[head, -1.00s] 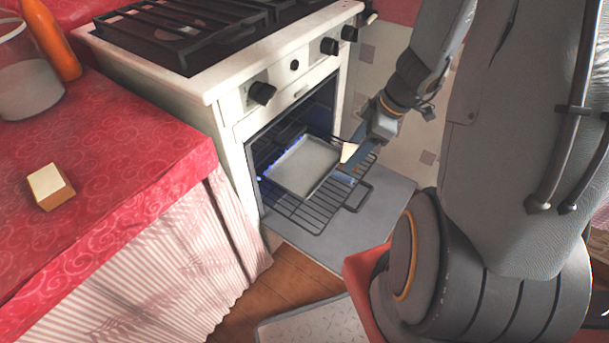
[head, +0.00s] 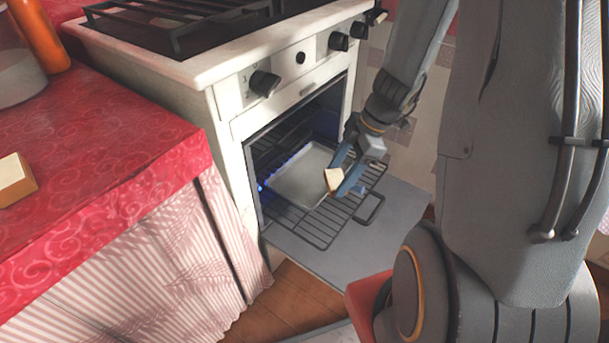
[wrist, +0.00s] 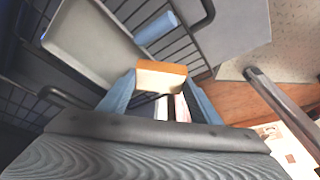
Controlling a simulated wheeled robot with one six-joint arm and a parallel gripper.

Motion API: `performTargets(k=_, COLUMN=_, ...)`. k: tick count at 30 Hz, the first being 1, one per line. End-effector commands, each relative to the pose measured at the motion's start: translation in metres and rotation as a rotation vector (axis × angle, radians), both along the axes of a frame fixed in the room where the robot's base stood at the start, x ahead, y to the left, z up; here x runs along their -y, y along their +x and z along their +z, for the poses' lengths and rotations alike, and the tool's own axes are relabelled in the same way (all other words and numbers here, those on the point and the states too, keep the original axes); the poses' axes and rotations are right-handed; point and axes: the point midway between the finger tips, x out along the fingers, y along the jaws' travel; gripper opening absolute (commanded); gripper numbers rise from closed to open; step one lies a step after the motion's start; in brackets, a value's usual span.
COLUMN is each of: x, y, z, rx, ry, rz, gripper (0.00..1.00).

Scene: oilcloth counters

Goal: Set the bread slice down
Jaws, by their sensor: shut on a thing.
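The bread slice (head: 333,180), pale with a brown crust, is between the blue fingers of my gripper (head: 342,177). In the wrist view the bread slice (wrist: 160,76) sits at the tips of my gripper (wrist: 161,86), which is shut on it. In the head view it is at the right edge of the light metal baking tray (head: 292,184) on the pulled-out oven rack (head: 319,230). The wrist view shows the tray (wrist: 85,40) up and left of the slice. I cannot tell how high the slice is above tray or rack.
The white stove (head: 225,115) has its oven door (head: 402,205) lowered, with bluish light inside. A small blue cylinder (wrist: 156,27) lies on the rack beside the tray. A second cream-and-brown block (head: 14,178) is on the red counter (head: 110,140). The tray's visible surface is empty.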

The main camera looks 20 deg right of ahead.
Motion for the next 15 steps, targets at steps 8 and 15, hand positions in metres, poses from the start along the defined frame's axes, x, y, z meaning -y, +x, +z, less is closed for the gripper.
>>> performTargets(k=8, x=-0.04, y=0.055, z=-0.001, rx=0.001, ry=-0.001, rz=0.004, gripper=0.37)
performTargets(k=15, x=-0.061, y=0.084, z=-0.012, rx=-0.004, ry=0.002, rz=-0.003, gripper=0.37)
